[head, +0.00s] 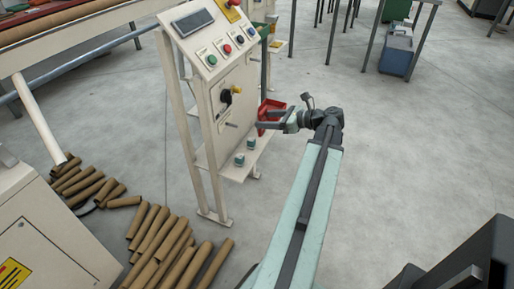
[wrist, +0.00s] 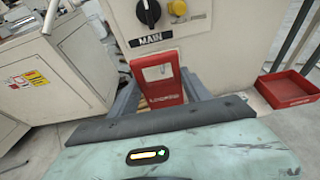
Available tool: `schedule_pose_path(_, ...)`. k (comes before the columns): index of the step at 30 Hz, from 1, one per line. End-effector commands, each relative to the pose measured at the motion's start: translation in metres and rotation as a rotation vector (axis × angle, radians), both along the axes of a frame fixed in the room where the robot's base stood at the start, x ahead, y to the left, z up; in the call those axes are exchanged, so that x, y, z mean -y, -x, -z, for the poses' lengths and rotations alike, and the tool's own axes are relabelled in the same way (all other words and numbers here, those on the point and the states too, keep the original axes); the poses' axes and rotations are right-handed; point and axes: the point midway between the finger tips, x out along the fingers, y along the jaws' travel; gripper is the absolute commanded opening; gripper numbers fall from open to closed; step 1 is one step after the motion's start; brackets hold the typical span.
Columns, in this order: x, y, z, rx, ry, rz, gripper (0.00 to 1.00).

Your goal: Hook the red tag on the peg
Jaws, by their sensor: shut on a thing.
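The red tag (wrist: 158,76), with a pale label patch, is upright between the fingers of my gripper (wrist: 156,100) in the wrist view. My gripper is shut on it. Its fingers also show in the head view (head: 262,124), pointing left toward the console front. I cannot make out the tag clearly there. The peg (head: 231,125) is a short stub on the console (head: 215,143), below the black and yellow switch, left of and apart from my fingertips. In the wrist view the peg does not show; the tag may hide it.
A red tray (wrist: 289,88) is at the right of the console. The MAIN plate (wrist: 151,38) is above the tag. Cardboard tubes (head: 160,240) lie on the floor at left. Open floor is at right.

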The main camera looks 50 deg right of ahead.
Motion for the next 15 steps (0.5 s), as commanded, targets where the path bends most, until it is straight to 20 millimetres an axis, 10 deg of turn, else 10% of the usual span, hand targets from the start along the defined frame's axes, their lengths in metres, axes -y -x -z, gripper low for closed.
schedule_pose_path(1, -0.002, -0.01, 0.039, 0.0, 0.0, -0.002, 0.15)
schedule_pose_path(4, -0.006, -0.025, 0.063, 0.001, 0.0, -0.001, 0.15)
schedule_pose_path(15, -0.009, -0.039, 0.075, 0.001, -0.001, 0.002, 0.15)
